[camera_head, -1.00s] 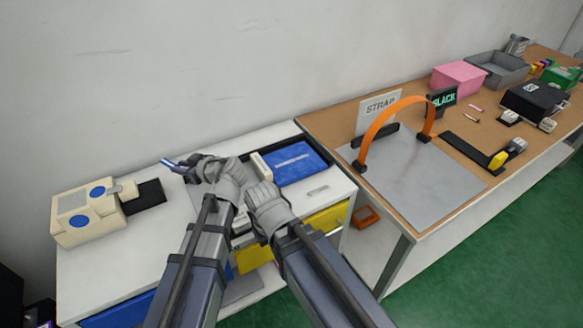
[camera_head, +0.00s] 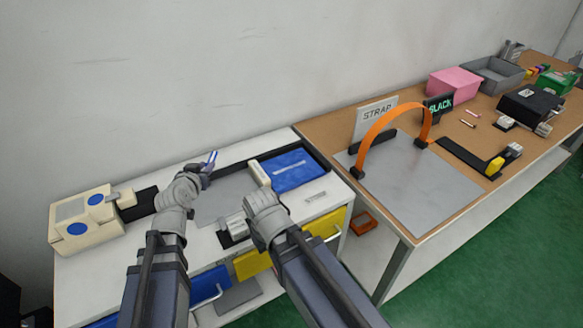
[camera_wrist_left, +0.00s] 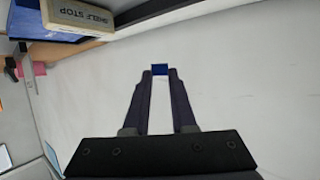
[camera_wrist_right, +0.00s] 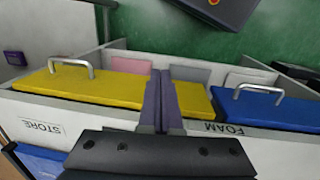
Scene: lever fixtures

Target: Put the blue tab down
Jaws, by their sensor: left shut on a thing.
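The blue tab (camera_head: 211,157) is a small blue piece at the tips of my left gripper (camera_head: 204,168), held above the back of the white cabinet top. In the left wrist view the tab (camera_wrist_left: 159,70) sits between the two fingertips (camera_wrist_left: 159,76), with white surface behind it. My right gripper's hand is over the right part of the cabinet top in the head view, its fingertips hidden there. In the right wrist view its fingers (camera_wrist_right: 161,85) are together and empty, over the front edge near the drawers.
A cream box with blue discs (camera_head: 82,222) stands at the left. A blue pad (camera_head: 290,170) lies in a black tray at the right, beside a grey mat (camera_head: 232,190). A small white fixture (camera_head: 233,228) stands near the front. An orange strap arches (camera_head: 395,110) over the brown table.

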